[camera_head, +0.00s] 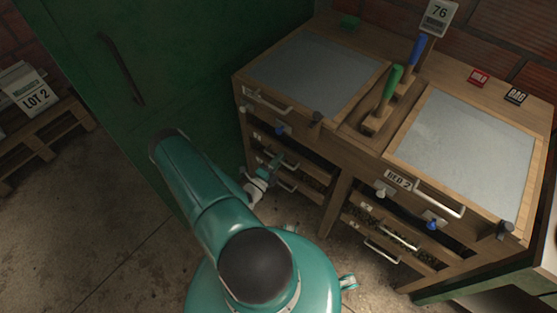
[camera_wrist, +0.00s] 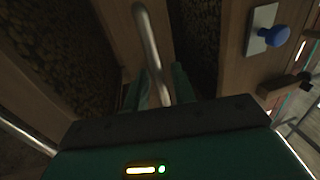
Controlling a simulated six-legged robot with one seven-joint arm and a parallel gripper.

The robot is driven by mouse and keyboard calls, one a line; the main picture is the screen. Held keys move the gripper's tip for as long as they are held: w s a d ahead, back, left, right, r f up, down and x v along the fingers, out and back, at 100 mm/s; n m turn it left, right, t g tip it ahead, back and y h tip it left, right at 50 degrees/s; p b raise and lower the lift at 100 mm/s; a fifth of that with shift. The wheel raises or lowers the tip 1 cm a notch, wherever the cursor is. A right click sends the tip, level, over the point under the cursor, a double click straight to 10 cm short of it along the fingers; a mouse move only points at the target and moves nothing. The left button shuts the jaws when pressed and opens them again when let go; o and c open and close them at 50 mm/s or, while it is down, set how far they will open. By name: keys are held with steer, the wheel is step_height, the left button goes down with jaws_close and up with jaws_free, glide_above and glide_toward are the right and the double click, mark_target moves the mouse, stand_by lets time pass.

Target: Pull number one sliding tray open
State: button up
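The left wooden bed unit holds slatted sliding trays with metal bar handles under its top. The upper of these trays (camera_head: 262,134) and the lower ones look pushed in; I cannot read a number on them. My gripper (camera_head: 272,165) is at the front of the left unit, by the tray handles. In the wrist view a metal bar handle (camera_wrist: 148,40) runs between the two green fingers of my gripper (camera_wrist: 162,82). The fingers look apart, with the bar between them; whether they touch it is unclear. Dark grainy material shows in the trays behind the handle.
A blue knob (camera_wrist: 272,36) is right of the handle. The right unit, labelled BED 2 (camera_head: 398,179), has its own handles and knobs. Green (camera_head: 389,88) and blue (camera_head: 417,52) handled tools stand between the tops. A green door (camera_head: 150,60) is left; floor is open front left.

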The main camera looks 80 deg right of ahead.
jaws_close()
